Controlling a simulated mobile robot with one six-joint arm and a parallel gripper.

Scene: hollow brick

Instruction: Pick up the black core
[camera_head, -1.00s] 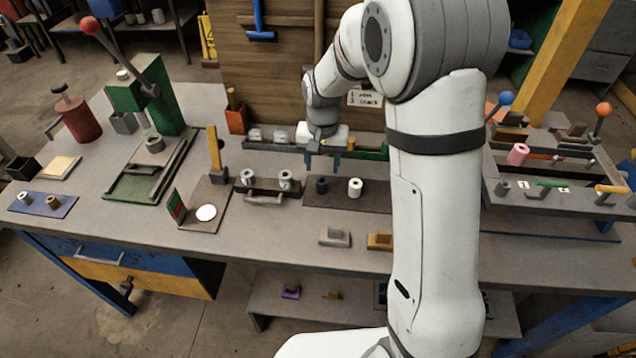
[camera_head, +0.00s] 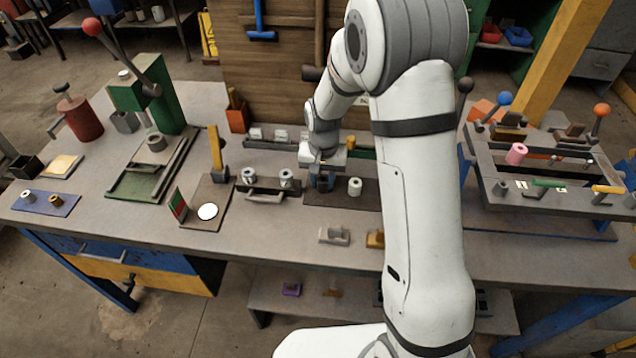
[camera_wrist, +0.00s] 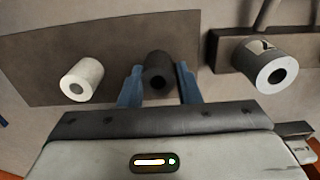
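The black core (camera_wrist: 158,72) stands on a dark mat (camera_wrist: 55,50) on the bench, its bored end facing the wrist camera. My gripper (camera_wrist: 159,80) is lowered around it, with one blue finger on each side. The fingers look open, with the core between them; any gap is too small to judge. In the head view, my gripper (camera_head: 324,182) is over the mat and largely hides the black core. A white core (camera_wrist: 82,79) stands on the same mat, to the right of my gripper in the head view (camera_head: 355,186).
A holder with two light cores (camera_head: 268,180) is just left of the mat. A rail with small blocks (camera_head: 290,143) runs behind. A grey block (camera_head: 334,235) lies in front. A rack with a pink core (camera_head: 516,154) stands at the right.

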